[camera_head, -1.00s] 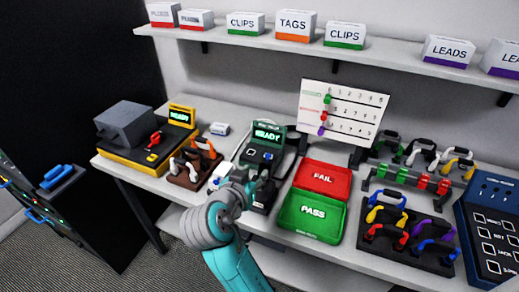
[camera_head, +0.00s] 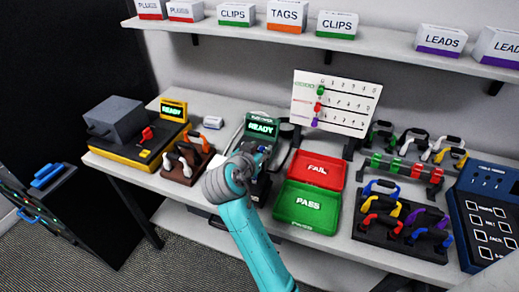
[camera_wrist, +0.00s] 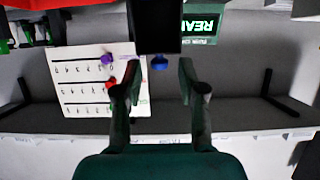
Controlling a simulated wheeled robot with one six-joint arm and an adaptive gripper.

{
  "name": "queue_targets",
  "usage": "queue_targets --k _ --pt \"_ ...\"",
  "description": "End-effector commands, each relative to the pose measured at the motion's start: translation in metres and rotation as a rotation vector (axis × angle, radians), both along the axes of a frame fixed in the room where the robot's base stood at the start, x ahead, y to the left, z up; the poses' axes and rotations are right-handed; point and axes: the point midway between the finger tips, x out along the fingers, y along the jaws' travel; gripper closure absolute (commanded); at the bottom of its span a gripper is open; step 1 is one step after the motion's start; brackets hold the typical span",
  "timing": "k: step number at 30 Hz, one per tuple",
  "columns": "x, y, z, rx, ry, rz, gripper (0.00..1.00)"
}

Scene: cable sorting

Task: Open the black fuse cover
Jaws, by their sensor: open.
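The tester (camera_head: 259,128) with a green READY screen stands at the middle of the bench. Its READY screen also shows upside down in the wrist view (camera_wrist: 203,24). A black block (camera_wrist: 153,28), which may be the black fuse cover, shows at the top of the wrist view, with a blue knob (camera_wrist: 159,62) beside it. My gripper (camera_wrist: 160,75) is open, its fingers apart and nothing held between them. In the head view my gripper (camera_head: 255,156) is over the tester's front, and my wrist hides much of it.
Red FAIL tray (camera_head: 330,182) and green PASS tray (camera_head: 296,223) lie right of the tester. A white peg board (camera_head: 350,116) stands behind. A brown rack (camera_head: 172,175) of handled leads is on the left. A shelf (camera_head: 300,40) with labelled boxes runs above.

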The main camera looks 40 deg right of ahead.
Motion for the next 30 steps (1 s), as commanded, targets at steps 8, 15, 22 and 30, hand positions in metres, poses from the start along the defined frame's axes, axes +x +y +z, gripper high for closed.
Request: queue_targets --k 8,15,22,30 --pt "0.002 -0.003 -0.002 0.001 0.001 0.0 0.59" --pt "0.002 -0.003 -0.002 0.001 0.001 0.0 1.0" --pt "0.001 -0.002 -0.001 0.001 0.0 0.001 1.0" --pt "-0.008 0.012 -0.001 0.003 0.003 0.001 1.0"
